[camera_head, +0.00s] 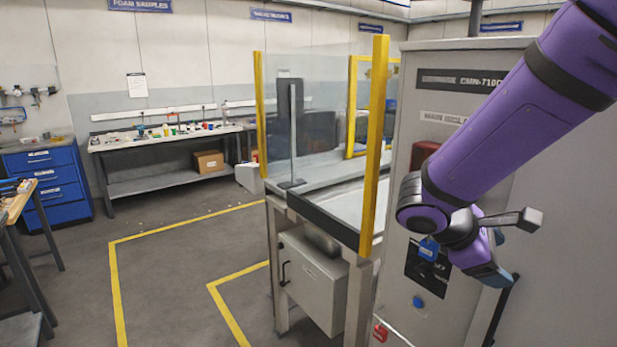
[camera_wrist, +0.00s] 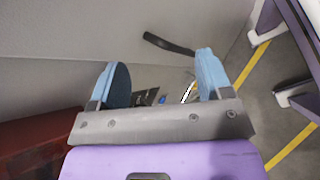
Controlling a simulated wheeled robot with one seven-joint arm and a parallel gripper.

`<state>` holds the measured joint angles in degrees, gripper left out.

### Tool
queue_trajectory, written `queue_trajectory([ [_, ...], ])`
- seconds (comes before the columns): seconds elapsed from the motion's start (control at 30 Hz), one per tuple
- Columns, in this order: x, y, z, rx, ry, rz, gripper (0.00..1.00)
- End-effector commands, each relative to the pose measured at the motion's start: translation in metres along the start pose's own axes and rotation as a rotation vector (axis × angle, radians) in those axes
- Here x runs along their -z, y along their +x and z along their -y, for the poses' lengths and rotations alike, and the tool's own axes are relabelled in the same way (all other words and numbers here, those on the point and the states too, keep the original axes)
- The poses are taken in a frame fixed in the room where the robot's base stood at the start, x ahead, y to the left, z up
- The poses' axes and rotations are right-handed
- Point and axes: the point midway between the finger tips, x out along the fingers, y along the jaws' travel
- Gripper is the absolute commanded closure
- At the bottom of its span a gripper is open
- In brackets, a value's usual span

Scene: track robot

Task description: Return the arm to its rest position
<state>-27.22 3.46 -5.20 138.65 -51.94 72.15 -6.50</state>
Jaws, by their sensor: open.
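My purple arm (camera_head: 515,110) reaches in from the upper right of the head view, in front of a grey machine cabinet. It is bent at a dark joint, and its end hangs low by the cabinet front. My gripper (camera_wrist: 162,60) shows in the wrist view with two blue fingers spread apart and nothing visible between them. Beyond the fingers is a grey panel with a dark handle (camera_wrist: 168,44).
Yellow-lined floor (camera_head: 180,270) is open further left.

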Motion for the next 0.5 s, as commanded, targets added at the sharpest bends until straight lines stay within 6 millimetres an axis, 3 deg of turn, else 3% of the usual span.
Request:
queue_trajectory([
  [0.2, -0.044, -0.004, 0.02, 0.193, 0.271, -0.18, 0.28],
  [0.5, -0.087, -0.025, 0.047, 0.41, 0.645, -0.44, 0.28],
])
